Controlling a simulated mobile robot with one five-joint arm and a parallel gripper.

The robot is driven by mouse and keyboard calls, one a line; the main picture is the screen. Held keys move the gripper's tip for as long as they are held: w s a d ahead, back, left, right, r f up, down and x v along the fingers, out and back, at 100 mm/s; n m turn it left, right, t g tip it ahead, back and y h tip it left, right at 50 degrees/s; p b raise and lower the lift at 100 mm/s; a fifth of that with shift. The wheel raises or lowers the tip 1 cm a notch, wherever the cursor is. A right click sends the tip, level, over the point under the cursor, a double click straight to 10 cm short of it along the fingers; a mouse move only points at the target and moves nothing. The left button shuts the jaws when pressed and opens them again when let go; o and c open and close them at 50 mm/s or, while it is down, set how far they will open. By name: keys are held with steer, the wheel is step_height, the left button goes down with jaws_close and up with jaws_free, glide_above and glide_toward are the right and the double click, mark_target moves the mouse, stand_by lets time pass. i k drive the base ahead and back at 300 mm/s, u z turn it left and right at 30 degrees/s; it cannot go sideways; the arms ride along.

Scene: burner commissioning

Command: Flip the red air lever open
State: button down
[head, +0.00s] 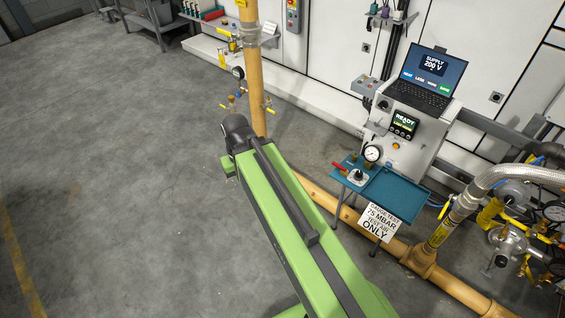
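A small red lever (339,167) shows at the left end of a teal shelf (396,190), beside a round-based fitting (358,177). It looks roughly level, slanting a little down to the right; its exact setting is too small to tell. A round white-faced gauge (373,153) stands just behind it, its reading unclear. My green arm crosses the lower middle of the view, left of the shelf. My gripper is not in view.
A sign reading "gauge test 75 mbar test air only" (379,218) hangs under the shelf. A laptop (430,82) sits on the grey cabinet, above a "READY" display (404,124). A yellow pipe (252,80) rises behind my arm. Valves and pipework crowd the right. The left floor is clear.

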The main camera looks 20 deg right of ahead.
mark_target(344, 170)
steer(key=u, duration=1.75)
steer(key=k, duration=1.15)
steer(key=z, duration=0.65)
steer(key=i, duration=1)
steer(key=u, duration=0.05)
